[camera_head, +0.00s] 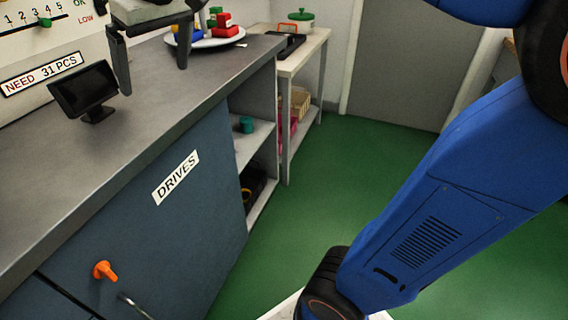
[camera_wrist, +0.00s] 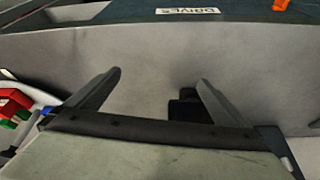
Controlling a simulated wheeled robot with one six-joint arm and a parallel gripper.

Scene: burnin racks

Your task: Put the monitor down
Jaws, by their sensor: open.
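The monitor (camera_head: 84,90) is a small black screen on a short stand. It stands upright on the grey counter (camera_head: 150,82), near the wall at the left in the head view. My gripper (camera_head: 154,79) is at the top left of that view, just right of the monitor, with its two fingers spread and nothing between them. In the wrist view my gripper (camera_wrist: 158,77) is also open above the counter. A dark shape there (camera_wrist: 186,108), probably the monitor, is partly hidden by the right finger and the gripper body.
A plate (camera_head: 212,39) with red, blue and green pieces lies further along the counter. The cabinet front carries a DRIVES label (camera_head: 175,177) and an orange knob (camera_head: 105,271).

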